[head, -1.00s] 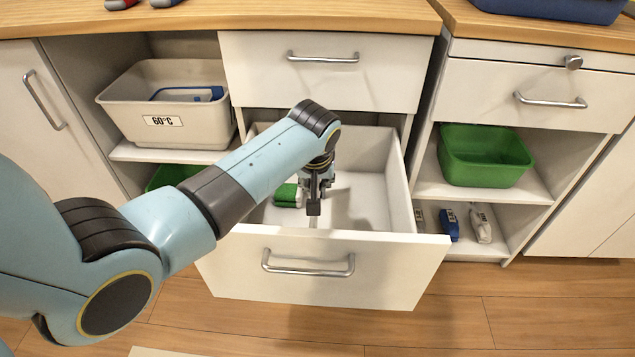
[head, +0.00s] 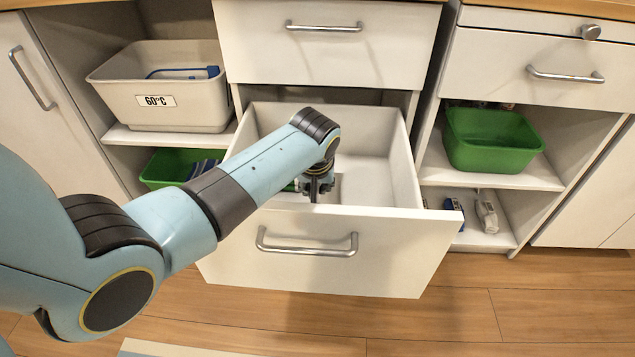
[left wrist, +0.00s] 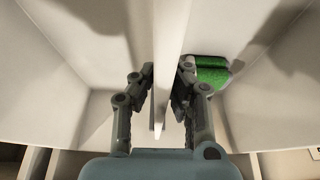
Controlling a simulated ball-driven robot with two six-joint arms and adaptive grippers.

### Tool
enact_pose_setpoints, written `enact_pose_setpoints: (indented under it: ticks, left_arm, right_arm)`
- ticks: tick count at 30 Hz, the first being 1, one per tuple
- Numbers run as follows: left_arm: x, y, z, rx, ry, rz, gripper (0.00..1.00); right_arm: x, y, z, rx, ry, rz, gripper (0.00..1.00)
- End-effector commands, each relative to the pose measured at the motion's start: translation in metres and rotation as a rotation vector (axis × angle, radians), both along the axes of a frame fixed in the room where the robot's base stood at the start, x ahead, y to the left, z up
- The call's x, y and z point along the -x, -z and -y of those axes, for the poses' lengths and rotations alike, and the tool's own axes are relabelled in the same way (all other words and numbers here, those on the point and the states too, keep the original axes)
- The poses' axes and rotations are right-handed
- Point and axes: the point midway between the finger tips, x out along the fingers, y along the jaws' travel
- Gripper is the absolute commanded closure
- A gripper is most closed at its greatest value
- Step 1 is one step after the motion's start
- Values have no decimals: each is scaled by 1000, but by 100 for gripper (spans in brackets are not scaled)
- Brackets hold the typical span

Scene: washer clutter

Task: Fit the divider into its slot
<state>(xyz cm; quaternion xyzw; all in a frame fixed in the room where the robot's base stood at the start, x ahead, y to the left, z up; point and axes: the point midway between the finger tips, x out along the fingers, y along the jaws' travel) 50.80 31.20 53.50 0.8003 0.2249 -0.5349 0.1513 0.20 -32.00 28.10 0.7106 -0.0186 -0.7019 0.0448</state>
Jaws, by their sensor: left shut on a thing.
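The divider (left wrist: 170,35) is a thin white panel, seen nearly edge-on in the left wrist view. My left gripper (left wrist: 167,82) is shut on it, with one finger on each side. In the head view my left gripper (head: 317,188) is down inside the open drawer (head: 385,235), just behind its front panel; the divider is mostly hidden there by the gripper and drawer front. The slot cannot be made out, so I cannot tell whether the divider is in it. My right gripper is not in view.
A green-and-white thing (left wrist: 211,70) lies in the drawer beside the divider, mostly behind my arm in the head view. A grey 60°C bin (head: 158,112) stands left. Green bins stand left (head: 165,168) and right (head: 490,140). The drawer's right part is clear.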

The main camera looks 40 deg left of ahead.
Motion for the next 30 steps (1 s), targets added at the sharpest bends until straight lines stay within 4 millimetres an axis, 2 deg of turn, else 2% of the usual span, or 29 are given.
enact_pose_setpoints:
  ticks: [4, 14, 15, 21, 30]
  left_arm:
    - [0, 9, 0, 0, 0, 1, 100]
    - [-1, 10, 0, 0, 0, 2, 100]
    - [-1, 10, 0, 0, 0, 2, 88]
    - [0, 10, 0, 0, 0, 1, 65]
    - [0, 6, 0, 0, 0, 1, 65]
  right_arm:
    - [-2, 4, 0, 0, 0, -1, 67]
    - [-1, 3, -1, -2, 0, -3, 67]
    - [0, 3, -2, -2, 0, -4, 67]
    - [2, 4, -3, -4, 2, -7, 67]
    - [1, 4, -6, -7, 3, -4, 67]
